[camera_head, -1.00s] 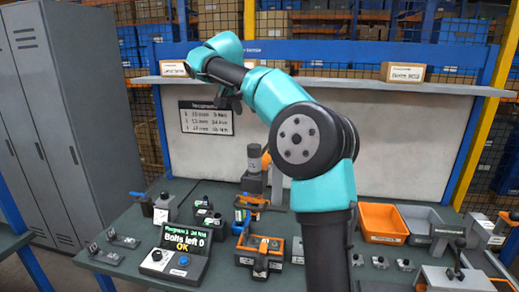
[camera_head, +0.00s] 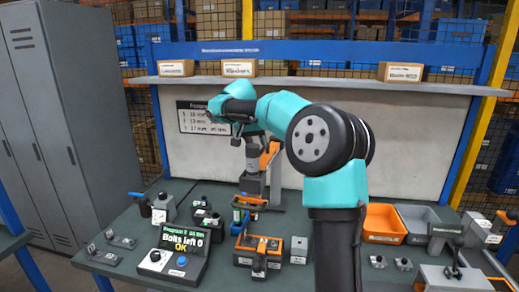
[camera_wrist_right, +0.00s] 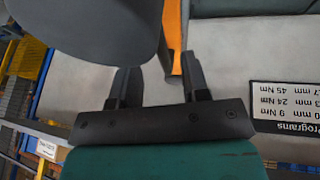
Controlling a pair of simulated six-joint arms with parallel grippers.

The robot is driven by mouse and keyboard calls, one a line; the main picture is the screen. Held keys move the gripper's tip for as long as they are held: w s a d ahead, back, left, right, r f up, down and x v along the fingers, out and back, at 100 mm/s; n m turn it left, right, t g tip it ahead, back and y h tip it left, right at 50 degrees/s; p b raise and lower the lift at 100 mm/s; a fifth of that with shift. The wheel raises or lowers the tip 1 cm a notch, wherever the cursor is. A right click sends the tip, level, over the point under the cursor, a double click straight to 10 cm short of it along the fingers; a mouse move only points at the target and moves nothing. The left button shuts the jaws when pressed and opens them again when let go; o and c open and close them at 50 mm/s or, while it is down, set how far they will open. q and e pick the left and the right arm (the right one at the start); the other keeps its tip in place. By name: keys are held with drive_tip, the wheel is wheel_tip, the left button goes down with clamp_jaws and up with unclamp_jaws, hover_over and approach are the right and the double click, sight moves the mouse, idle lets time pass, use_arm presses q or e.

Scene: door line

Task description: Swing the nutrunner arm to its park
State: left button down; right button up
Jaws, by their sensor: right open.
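The nutrunner arm, an orange link (camera_head: 269,155) with a grey upright cylindrical body (camera_head: 251,180), stands at the back of the bench. My right arm crosses in front of its upper part. My right gripper (camera_head: 247,130) is open just above and left of the orange link. In the right wrist view its two fingers (camera_wrist_right: 160,85) are apart. An orange strip (camera_wrist_right: 174,35) shows beyond them, close to one fingertip, and a large grey rounded body (camera_wrist_right: 90,25) fills the upper left. I cannot tell whether the fingers touch either. My left gripper is not in view.
A controller screen (camera_head: 185,240) reads "Bolts left 0 OK". An orange fixture (camera_head: 257,250), an orange bin (camera_head: 383,222) and a grey bin (camera_head: 423,222) sit on the bench. A programs sign (camera_head: 205,118) hangs on the back panel. A shelf with boxes (camera_head: 240,68) runs above.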

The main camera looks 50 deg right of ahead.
drive_tip(key=shift+x, duration=1.85)
drive_tip(key=shift+c, duration=0.4)
clamp_jaws()
